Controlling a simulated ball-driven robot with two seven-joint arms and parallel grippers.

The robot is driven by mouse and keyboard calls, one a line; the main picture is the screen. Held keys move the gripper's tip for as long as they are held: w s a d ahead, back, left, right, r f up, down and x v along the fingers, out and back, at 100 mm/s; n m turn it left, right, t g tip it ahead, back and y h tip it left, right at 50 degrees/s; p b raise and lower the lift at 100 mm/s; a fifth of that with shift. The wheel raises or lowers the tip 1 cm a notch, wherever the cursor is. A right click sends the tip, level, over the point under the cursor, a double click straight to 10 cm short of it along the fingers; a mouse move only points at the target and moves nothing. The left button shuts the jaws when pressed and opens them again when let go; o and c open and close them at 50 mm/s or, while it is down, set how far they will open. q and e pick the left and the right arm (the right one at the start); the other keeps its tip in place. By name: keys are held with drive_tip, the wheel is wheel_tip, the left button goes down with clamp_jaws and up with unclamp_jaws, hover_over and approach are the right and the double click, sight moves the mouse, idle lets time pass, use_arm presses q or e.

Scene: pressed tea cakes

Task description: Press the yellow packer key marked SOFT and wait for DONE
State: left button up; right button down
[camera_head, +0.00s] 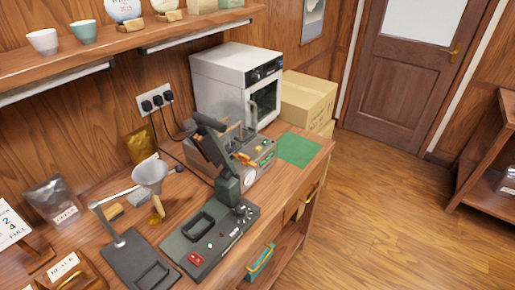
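A grey machine (255,172) stands in the middle of the wooden counter, partly hidden behind a dark upright lever arm (228,185). Its front panel has a small yellow key (258,149), with green spots near it. The lettering on the panel is too small to read, so I cannot make out SOFT or DONE. An orange handle (244,160) is on the machine's near side. Neither of my grippers is in view, and nothing is seen touching the yellow key.
A dark base (212,262) with red and green buttons stands in front. Left of it are a flat dark plate (138,266) and a metal funnel (150,175). A white oven-like appliance (222,85), cardboard box (308,98) and green mat (299,150) are behind.

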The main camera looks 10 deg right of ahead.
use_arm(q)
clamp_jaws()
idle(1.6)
